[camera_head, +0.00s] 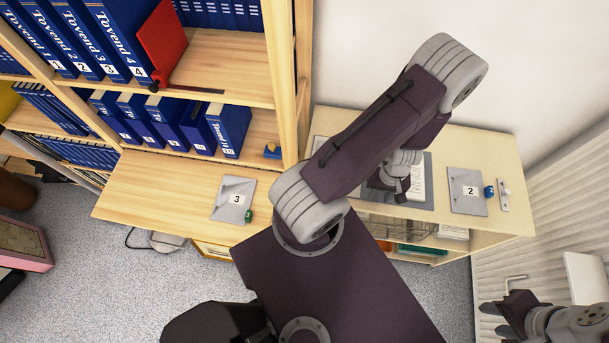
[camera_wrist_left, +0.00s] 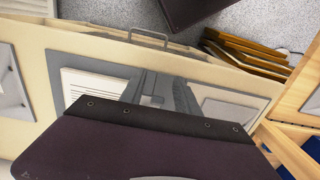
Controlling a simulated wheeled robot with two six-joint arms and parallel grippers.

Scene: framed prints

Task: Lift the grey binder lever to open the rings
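The grey binder (camera_head: 428,195) lies open on the low cabinet, with white pages (camera_head: 416,181) beside the spine. In the left wrist view the binder (camera_wrist_left: 73,60) spreads across the middle, with a page (camera_wrist_left: 92,90) at left. My left gripper (camera_head: 401,192) is over the middle of the binder, and its grey fingers (camera_wrist_left: 158,92) look apart over the spine area. The lever and rings are mostly hidden by the gripper and too small to make out, so contact cannot be told. My right gripper (camera_head: 488,320) is at the lower right, away from the binder, with dark fingers apart.
A grey plate marked 2 (camera_head: 468,191) lies right of the binder, beside a small blue item (camera_head: 489,191). A grey plate marked 3 (camera_head: 233,198) lies on the wooden desk (camera_head: 165,190). Shelves of blue binders (camera_head: 105,38) stand at left. A radiator (camera_head: 550,220) is at right.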

